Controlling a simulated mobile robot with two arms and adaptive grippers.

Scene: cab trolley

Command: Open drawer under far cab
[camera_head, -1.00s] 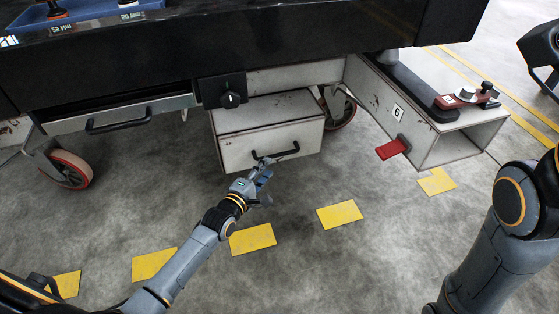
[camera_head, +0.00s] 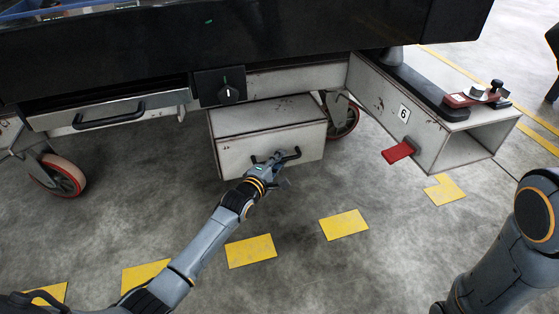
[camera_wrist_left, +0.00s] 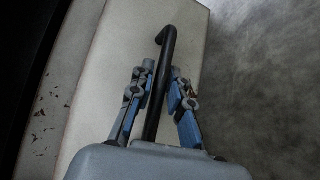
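A white box-like drawer unit (camera_head: 268,118) hangs under the black cab body, with a black bar handle on its front. My left gripper (camera_head: 278,162) is at this handle in the head view. In the left wrist view the black handle (camera_wrist_left: 160,85) runs between the two blue-grey fingers of my left gripper (camera_wrist_left: 162,72). A small gap shows on each side of the handle, so the fingers are open around it. The white front (camera_wrist_left: 115,75) lies behind. My right arm shows at the right edge of the head view, but its gripper is out of view.
A metal-fronted drawer (camera_head: 110,112) with its own black handle is at the left. A white box section marked 6 (camera_head: 440,140) stands at the right. The floor in front is clear.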

